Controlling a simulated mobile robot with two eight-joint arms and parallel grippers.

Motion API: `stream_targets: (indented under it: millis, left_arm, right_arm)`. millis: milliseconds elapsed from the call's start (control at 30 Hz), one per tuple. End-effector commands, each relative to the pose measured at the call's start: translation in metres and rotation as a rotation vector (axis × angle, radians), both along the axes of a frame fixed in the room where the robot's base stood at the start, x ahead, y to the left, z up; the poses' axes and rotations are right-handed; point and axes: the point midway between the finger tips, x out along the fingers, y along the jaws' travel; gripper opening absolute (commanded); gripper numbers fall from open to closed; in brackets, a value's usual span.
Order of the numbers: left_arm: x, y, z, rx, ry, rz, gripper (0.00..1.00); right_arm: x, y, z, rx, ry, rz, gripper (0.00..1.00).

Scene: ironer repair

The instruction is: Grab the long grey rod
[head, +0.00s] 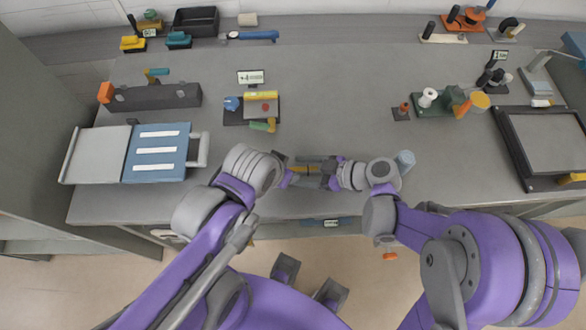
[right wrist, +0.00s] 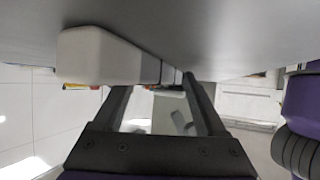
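I cannot make out the long grey rod for certain. In the right wrist view a pale grey bar (right wrist: 100,57) with darker bands runs away along the grey surface, its far part near my right fingertips. I cannot tell if it is the rod. My right gripper (right wrist: 160,88) has its two dark fingers apart, with a gap between them; in the head view it (head: 322,171) points left near the table's front edge. My left gripper (head: 297,174) faces it closely. Its fingers are too small and overlapped to read. Narrow dark and yellow-orange parts lie between the grippers, partly hidden.
A pale blue cylinder (head: 405,161) is beside my right wrist. On the grey table (head: 330,110) are a blue-and-grey panel (head: 155,172), a dark long box (head: 155,98), a small tray with parts (head: 237,117) and a dark-framed tray (head: 507,130).

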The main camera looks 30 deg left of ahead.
Motion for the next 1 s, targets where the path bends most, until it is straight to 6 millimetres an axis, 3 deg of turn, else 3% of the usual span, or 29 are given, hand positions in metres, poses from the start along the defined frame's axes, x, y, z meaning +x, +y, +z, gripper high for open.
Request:
stream_targets:
  millis: [33,400,1000]
  left_arm:
    - [0.0,0.0,0.0,0.0,0.0,0.0,0.55]
    - [0.0,0.0,0.0,0.0,0.0,0.0,0.55]
    - [0.0015,0.0,0.0053,0.0,-0.003,0.0,0.55]
  right_arm:
    - [0.0,-0.0002,0.0001,0.0,0.0,0.0,0.63]
    - [0.0,-0.0003,0.0001,0.0,0.0,0.0,0.0]
    - [0.0003,-0.0002,0.0081,0.0,-0.001,0.0,0.0]
